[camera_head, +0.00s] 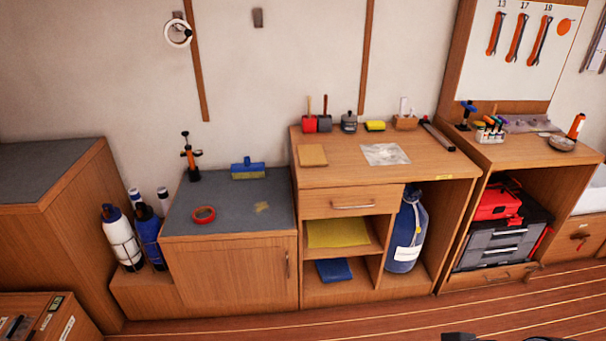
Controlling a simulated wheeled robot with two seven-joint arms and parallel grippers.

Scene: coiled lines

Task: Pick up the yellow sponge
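A small yellow sponge (375,126), with a darker edge, lies on the top of the middle wooden cabinet (345,175), near the wall. It sits between a dark lidded pot (349,122) and a wooden holder (405,122). It appears to rest flat with nothing on it. Neither of my grippers can be made out in view. A small dark shape cuts into the bottom edge at the right, too little of it showing to tell what it is.
A tan sheet (312,155) and a clear bag (385,154) lie in front on the same top. A yellow cloth (338,233) lies on the shelf below. A blue bag (407,232) stands in the side bay. The wooden floor (350,322) before the cabinets is clear.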

